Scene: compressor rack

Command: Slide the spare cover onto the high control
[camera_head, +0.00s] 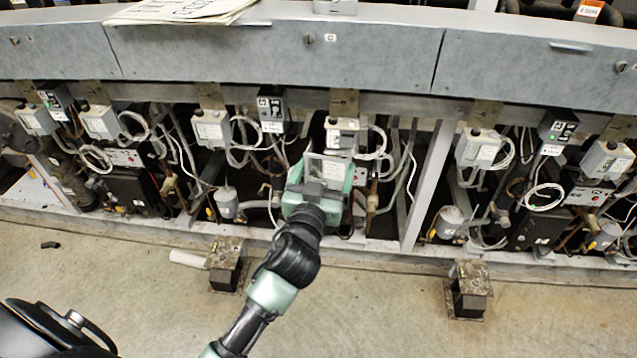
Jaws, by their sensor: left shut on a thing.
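My left gripper (326,178) is in the middle of the view, reaching up to the rack from below. It is shut on a pale grey piece, probably the spare cover (329,164), most of which the jaws hide. No label that I can read tells whether this box is the high control. My right gripper is not in view.
Similar grey control boxes (211,128) with looped cables hang along the rack, others to the right (478,148). A grey beam (270,48) runs above, with papers (180,10) on it. A metal upright (428,185) stands right of the gripper. Rack feet (468,288) stand on the concrete floor.

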